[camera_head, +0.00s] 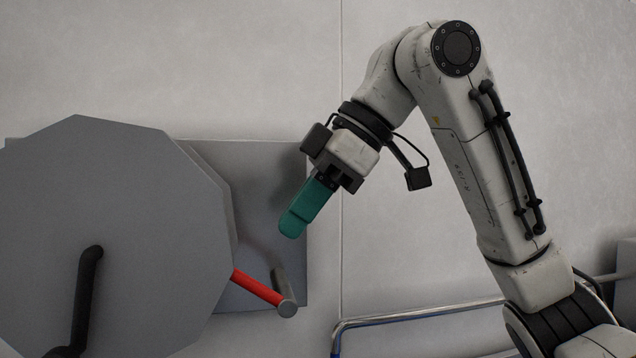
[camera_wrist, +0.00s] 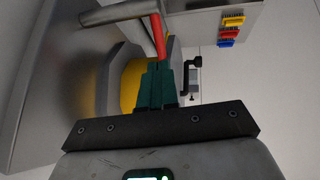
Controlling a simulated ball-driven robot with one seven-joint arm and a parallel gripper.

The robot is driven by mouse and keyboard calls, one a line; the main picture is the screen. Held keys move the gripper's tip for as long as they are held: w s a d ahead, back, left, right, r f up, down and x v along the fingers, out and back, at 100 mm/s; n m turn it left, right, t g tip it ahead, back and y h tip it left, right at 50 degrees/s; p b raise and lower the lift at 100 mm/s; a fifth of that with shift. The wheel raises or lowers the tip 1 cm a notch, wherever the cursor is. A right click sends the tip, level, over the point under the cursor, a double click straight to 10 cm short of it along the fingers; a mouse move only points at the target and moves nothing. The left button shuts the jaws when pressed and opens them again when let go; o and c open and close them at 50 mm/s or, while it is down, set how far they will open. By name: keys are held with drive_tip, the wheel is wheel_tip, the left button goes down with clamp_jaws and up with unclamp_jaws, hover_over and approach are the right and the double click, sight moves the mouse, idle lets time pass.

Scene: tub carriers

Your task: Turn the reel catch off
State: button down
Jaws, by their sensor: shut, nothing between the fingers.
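The reel (camera_head: 110,210) is a large grey many-sided disc at the left of the head view. Its yellow drum (camera_wrist: 130,80) shows in the wrist view. The catch is a red lever (camera_head: 257,287) on a grey round post (camera_head: 284,290) at the reel's lower right edge. The red lever also shows in the wrist view (camera_wrist: 158,36), beyond my fingertips. My gripper (camera_head: 291,226) has green fingers, shut and empty, pointing down and left. In the head view it is above the lever and apart from it. In the wrist view the fingertips (camera_wrist: 157,68) line up just below the lever.
A grey backing plate (camera_head: 262,180) stands behind the reel. A black crank handle (camera_head: 88,290) sticks out of the reel's face. A metal rail (camera_head: 420,313) runs along the lower right. Yellow, red and blue blocks (camera_wrist: 231,31) sit on a panel. The wall around my gripper is bare.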

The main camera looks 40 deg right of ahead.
sight(266, 292)
drive_tip(key=p+x, duration=0.1)
drive_tip(key=x, duration=0.5)
drive_tip(key=shift+w+a+f, duration=0.1)
drive_tip(key=shift+a+f, duration=0.1)
drive_tip(key=shift+f, duration=0.15)
drive_tip(key=shift+f, duration=0.1)
